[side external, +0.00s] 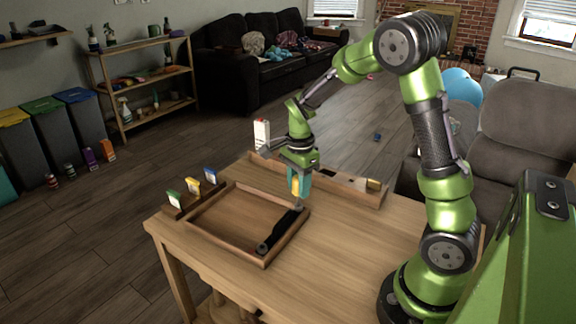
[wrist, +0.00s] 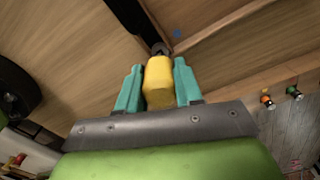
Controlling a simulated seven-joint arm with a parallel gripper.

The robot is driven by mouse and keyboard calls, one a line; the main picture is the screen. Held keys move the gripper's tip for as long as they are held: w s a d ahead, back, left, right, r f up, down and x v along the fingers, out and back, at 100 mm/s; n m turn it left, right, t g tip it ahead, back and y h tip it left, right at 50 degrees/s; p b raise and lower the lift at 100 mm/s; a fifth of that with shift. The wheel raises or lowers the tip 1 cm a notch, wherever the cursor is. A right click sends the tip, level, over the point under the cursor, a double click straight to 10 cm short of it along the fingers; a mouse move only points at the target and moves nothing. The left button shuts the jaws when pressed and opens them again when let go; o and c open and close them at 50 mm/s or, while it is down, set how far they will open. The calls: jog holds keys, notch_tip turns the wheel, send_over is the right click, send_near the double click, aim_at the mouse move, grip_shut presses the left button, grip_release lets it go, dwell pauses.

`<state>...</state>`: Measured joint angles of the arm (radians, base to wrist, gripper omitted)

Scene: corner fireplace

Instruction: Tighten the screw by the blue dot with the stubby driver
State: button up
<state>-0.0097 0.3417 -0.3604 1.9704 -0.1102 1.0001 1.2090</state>
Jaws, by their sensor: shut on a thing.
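My gripper (side external: 299,188) has teal fingers shut on the yellow handle of the stubby driver (wrist: 159,82); the handle also shows in the side view (side external: 294,184). The driver points down over the far right corner of the wooden tray (side external: 213,244). A black bar (side external: 281,230) lies in the tray along its right side. The driver's tip is over or at the bar's far end, where a dark round part (wrist: 160,48) shows. A small blue dot (wrist: 177,33) is just beside that end. The screw and any tip contact are hidden or too small to tell.
Green, yellow and blue cards (side external: 193,185) stand in a holder left of the tray. A long wooden rack (side external: 345,185) with small items and a white bottle (side external: 262,134) are behind it. The table (side external: 345,245) right of the tray is clear.

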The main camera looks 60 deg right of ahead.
jog(key=shift+f, duration=0.7)
dwell(0.8)
jog(key=m, duration=0.3)
dwell(0.4)
jog(key=shift+m, duration=1.8)
